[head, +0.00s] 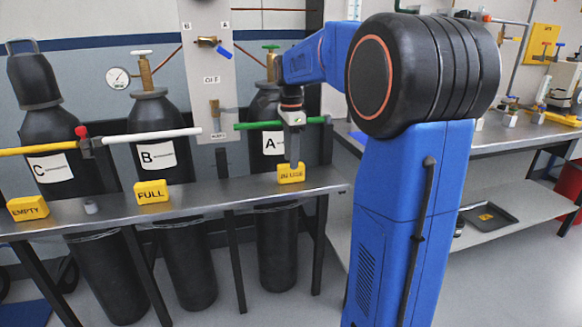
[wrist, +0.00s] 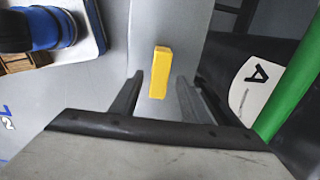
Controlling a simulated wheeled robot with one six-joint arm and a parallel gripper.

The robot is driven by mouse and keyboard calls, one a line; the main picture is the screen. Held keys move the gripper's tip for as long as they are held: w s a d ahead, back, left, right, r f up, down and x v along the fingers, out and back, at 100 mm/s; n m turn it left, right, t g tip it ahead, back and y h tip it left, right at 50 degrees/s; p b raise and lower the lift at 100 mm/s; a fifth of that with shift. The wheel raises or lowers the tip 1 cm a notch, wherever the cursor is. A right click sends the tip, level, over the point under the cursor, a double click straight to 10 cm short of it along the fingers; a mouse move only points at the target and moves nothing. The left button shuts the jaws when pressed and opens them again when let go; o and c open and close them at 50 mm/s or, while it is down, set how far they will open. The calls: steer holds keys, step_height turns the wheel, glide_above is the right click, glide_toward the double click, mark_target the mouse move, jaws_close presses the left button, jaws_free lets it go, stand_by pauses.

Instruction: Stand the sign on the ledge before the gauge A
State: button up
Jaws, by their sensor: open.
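The yellow IN USE sign (head: 291,173) stands on the grey metal ledge (head: 232,194) in front of the black cylinder labelled A (head: 276,143). My gripper (head: 294,160) is right above this sign, pointing down. In the wrist view the sign (wrist: 160,72) is a narrow yellow block between my two open fingers, with a gap on each side. Yellow FULL (head: 152,191) and EMPTY (head: 28,208) signs stand farther left on the ledge. A round gauge (head: 118,77) shows beside cylinder B; no gauge at A is visible, and my arm covers part of that area.
Cylinders B (head: 158,137) and C (head: 52,153) stand behind the ledge. Coloured bars, including a green one (head: 262,125), run above it. Bare ledge lies between FULL and IN USE.

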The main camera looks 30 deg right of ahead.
step_height(320, 180, up, 7)
steer(key=shift+r, duration=0.15)
steer(key=s+a+f+n+t, duration=0.1)
steer(key=s+a+f+n, duration=0.4)
steer(key=s, duration=0.5)
steer(key=s+a+f+n+t, duration=0.2)
steer(key=s+a+f+n, duration=0.3)
steer(key=s+n, duration=0.4)
steer(key=s+a+f+n+t, duration=0.1)
steer(key=s+a+f+n, duration=0.4)
steer(key=s, duration=0.6)
step_height(320, 180, down, 3)
steer(key=shift+a+r+n+t, duration=0.15)
steer(key=shift+a+n+t, duration=0.25)
steer(key=shift+n, duration=0.7)
steer(key=shift+s, duration=0.1)
